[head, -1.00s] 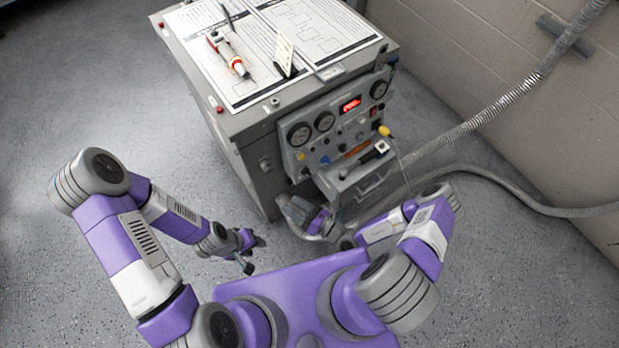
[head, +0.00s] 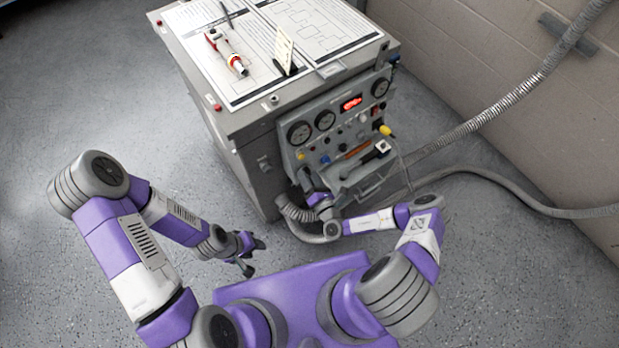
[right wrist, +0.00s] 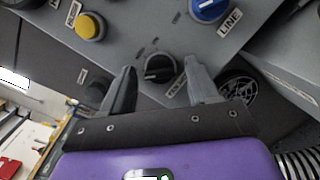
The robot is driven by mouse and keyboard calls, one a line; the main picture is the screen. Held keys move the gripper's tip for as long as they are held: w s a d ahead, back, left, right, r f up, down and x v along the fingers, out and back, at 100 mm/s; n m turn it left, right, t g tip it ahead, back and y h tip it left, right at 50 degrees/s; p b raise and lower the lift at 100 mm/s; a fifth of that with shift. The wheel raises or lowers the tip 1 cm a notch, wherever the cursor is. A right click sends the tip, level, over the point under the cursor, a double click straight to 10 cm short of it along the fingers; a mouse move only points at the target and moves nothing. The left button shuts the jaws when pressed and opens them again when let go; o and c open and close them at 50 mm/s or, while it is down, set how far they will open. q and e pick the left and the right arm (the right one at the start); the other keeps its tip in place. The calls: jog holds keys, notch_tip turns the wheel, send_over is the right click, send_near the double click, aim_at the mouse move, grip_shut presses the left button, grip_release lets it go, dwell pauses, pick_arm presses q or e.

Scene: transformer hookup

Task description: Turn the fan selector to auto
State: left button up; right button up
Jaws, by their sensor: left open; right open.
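A small black rotary knob (right wrist: 158,68) with a light pointer line sits on the grey panel in the right wrist view. I take it for the fan selector; the label beside it is partly hidden and not readable. My right gripper (right wrist: 161,80) is open, with one finger on each side of the knob; I cannot tell whether either finger touches it. In the head view, my right gripper (head: 305,182) is at the lower left of the transformer cart's front panel (head: 335,120). My left gripper (head: 251,258) is open and empty, above the floor left of my base.
A yellow button (right wrist: 90,27) and a blue knob labelled LINE (right wrist: 209,8) are near the black knob. A round vent grille (right wrist: 238,88) lies right of the fingers. A corrugated hose (head: 298,212) hangs below the panel.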

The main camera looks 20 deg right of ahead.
jog(key=c, duration=1)
jog(key=shift+c, duration=0.2)
jog(key=m+p, duration=0.2)
jog(key=m, duration=0.2)
jog(key=m+g+h+p, duration=0.1)
jog(key=m+p, duration=0.2)
jog(key=m, duration=0.2)
jog(key=shift+r+g+h, duration=0.15)
jog(key=shift+g+h, duration=0.15)
jog(key=shift+a+m, duration=0.1)
jog(key=shift+m, duration=0.2)
jog(key=o, duration=1)
